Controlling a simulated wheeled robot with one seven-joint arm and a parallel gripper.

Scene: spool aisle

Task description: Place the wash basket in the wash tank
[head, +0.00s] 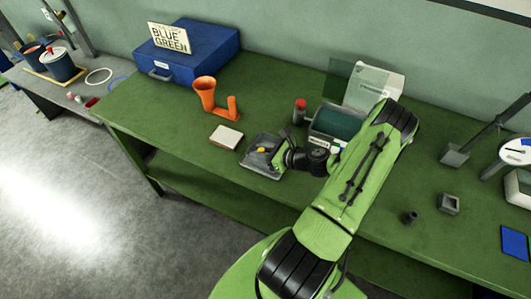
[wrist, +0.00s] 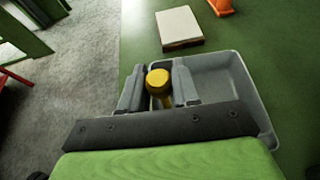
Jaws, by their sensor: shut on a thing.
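My gripper (wrist: 158,90) is low over a shallow grey tray (wrist: 235,85) and shut on a yellow knob (wrist: 157,79), which stands upright between the fingers at the tray's left side. In the head view the grey tray (head: 252,160) sits near the bench's front edge, with the yellow knob (head: 261,150) in it. Whether the knob is the wash basket's handle, I cannot tell; no other basket shows clearly. A grey box with a dark teal inside, likely the wash tank (head: 316,137), stands behind and right of the gripper, partly hidden by my arm.
A beige block (head: 226,137) and an orange funnel stand (head: 208,95) are left of the tray. A red-capped bottle (head: 300,111) is next to the tank. A white box (head: 374,84) stands behind it. A blue case (head: 187,52) is at the back left. The bench's front left is clear.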

